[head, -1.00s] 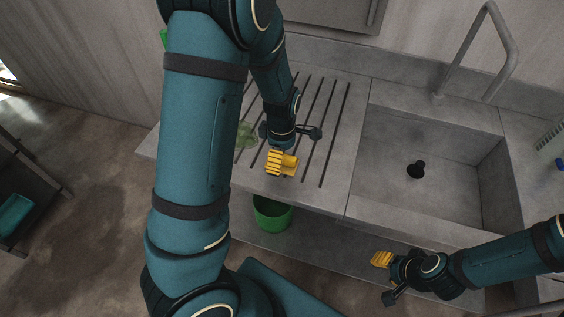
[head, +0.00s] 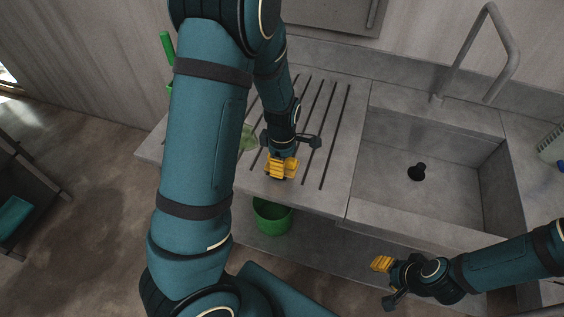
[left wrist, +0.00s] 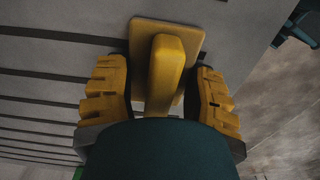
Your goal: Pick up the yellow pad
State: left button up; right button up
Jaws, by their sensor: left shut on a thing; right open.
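The yellow pad (left wrist: 165,65) is a flat yellow plate with a raised grip bar, seen in the left wrist view. My left gripper (left wrist: 160,100) has its two yellow ribbed fingers on either side of the bar, shut on it. In the head view, my left gripper (head: 281,168) is low over the front part of the grooved drainboard, and the pad is mostly hidden by the yellow fingers there. I cannot tell whether the pad touches the board. My right gripper (head: 385,281) is open and empty, in front of the sink's front edge.
The grey drainboard (head: 325,172) adjoins a sink (head: 440,185) with a tall faucet (head: 500,50). A pale green object (head: 247,138) lies behind my left arm. A green upright item (head: 167,50) stands farther left. A green bucket (head: 272,217) sits below the counter edge.

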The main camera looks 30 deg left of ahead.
pick_arm(q)
notch_tip(320, 180, up, 9)
jog(key=p, duration=0.2)
jog(key=shift+r+p, duration=0.1)
jog(key=shift+p, duration=0.3)
grip_shut()
jog(key=shift+r, duration=0.4)
jog(key=shift+c, duration=0.2)
grip_release()
grip_shut()
jog(key=shift+a, duration=0.1)
